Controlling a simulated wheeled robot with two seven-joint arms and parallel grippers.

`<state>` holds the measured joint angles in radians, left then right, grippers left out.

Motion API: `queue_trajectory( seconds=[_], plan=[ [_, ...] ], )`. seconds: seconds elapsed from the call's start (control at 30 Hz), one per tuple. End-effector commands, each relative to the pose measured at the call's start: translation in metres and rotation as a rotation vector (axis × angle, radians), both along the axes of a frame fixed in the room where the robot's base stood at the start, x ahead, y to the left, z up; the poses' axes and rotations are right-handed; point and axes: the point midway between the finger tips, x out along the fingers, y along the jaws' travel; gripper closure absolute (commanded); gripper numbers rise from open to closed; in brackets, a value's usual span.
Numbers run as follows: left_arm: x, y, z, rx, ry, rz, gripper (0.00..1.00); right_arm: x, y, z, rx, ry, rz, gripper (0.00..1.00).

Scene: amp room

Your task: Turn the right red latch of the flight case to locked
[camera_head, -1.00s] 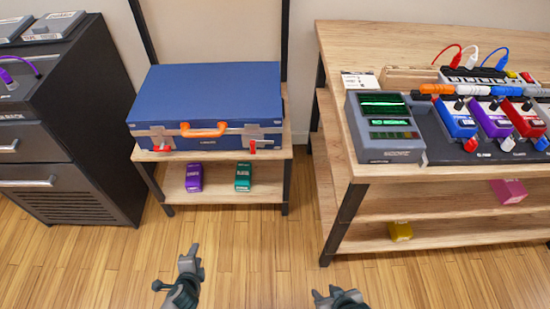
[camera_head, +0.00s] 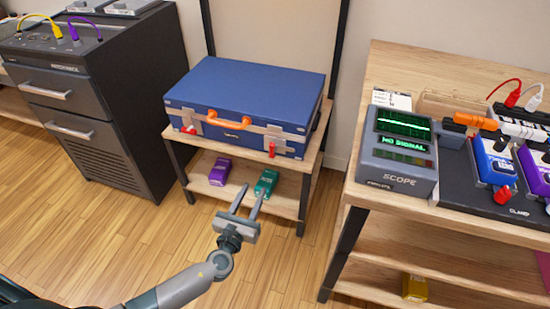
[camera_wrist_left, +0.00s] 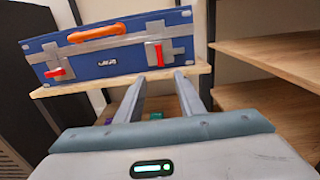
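The blue flight case (camera_head: 250,90) lies closed on a small wooden stand, with an orange handle (camera_head: 231,124) on its front. Its right red latch (camera_head: 272,149) hangs roughly vertical on the front's right side; it also shows in the left wrist view (camera_wrist_left: 158,54). The left red latch (camera_head: 189,129) looks more sideways, as it does in the left wrist view (camera_wrist_left: 55,72). My left gripper (camera_head: 249,203) is open and empty, in front of the stand and below the case, apart from the latch. My right gripper is out of view.
A purple pedal (camera_head: 220,172) and a green pedal (camera_head: 266,182) lie on the stand's lower shelf. A dark cabinet (camera_head: 108,125) stands left. A wooden bench with a scope (camera_head: 397,177) stands right. The floor in front is clear.

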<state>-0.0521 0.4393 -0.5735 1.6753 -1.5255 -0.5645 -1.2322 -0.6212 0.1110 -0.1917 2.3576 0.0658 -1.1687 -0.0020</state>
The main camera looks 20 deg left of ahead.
Motion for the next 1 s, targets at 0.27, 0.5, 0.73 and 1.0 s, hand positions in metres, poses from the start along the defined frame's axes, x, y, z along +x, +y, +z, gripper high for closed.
queue_trajectory(
  seconds=[0.27,0.5,0.73,1.0],
  plan=[
    [0.002,0.0,0.0,-0.004,0.001,0.001,0.65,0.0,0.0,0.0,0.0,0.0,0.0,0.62],
    [0.019,-0.001,0.0,-0.005,0.001,0.0,0.65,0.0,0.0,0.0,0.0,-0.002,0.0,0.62],
    [0.054,-0.002,0.0,-0.005,0.0,0.001,0.65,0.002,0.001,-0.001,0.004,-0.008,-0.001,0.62],
    [0.104,-0.004,-0.001,-0.004,0.0,0.002,0.65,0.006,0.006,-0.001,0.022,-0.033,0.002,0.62]
  ],
)
